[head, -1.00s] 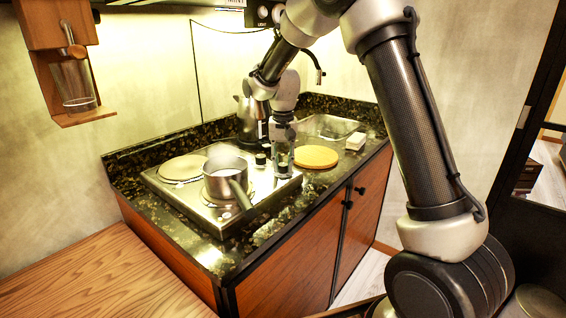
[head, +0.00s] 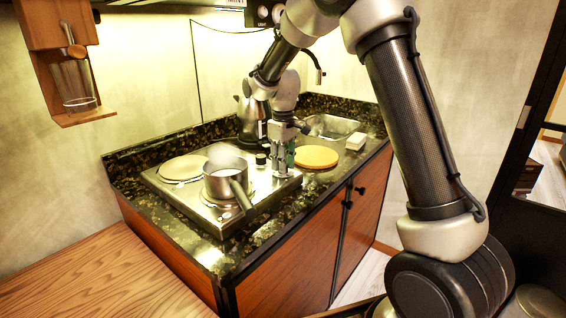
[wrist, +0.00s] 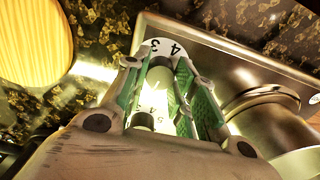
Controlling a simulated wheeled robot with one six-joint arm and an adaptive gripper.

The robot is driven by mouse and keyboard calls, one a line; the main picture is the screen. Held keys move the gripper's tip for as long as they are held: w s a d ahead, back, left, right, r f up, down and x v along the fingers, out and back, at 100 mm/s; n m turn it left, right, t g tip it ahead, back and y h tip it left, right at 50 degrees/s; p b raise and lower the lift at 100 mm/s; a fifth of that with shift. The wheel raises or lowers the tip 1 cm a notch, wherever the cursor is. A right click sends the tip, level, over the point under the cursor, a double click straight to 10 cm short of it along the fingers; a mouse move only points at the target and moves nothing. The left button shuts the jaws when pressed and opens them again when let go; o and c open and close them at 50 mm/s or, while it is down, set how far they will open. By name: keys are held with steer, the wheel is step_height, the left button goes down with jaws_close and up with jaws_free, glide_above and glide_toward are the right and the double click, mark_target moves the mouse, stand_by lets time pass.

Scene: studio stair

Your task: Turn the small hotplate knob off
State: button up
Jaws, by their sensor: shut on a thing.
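The steel hotplate unit (head: 212,214) sits on the dark counter, with numbered dials at its right end. My gripper (head: 283,174) points down over that end and is shut on a knob, which its fingers hide in the head view. In the wrist view the green-padded fingers (wrist: 165,82) close around a dark, round knob (wrist: 159,72) above a white dial (wrist: 165,47) showing 3 and 4. A second black knob (head: 261,160) stands just left of my gripper. I cannot read the held knob's setting.
A steel saucepan (head: 224,185) stands on the front burner, its handle toward the counter's front edge. The back burner (head: 184,168) is bare. A kettle (head: 249,122) stands behind my gripper. A round wooden board (head: 316,157) lies close on the right, before the sink (head: 331,126).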

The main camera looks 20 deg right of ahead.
steer(key=shift+n, duration=1.1)
steer(key=o, duration=1)
steer(key=shift+o, duration=0.2)
steer(key=shift+r, duration=0.1)
step_height(320, 180, up, 12)
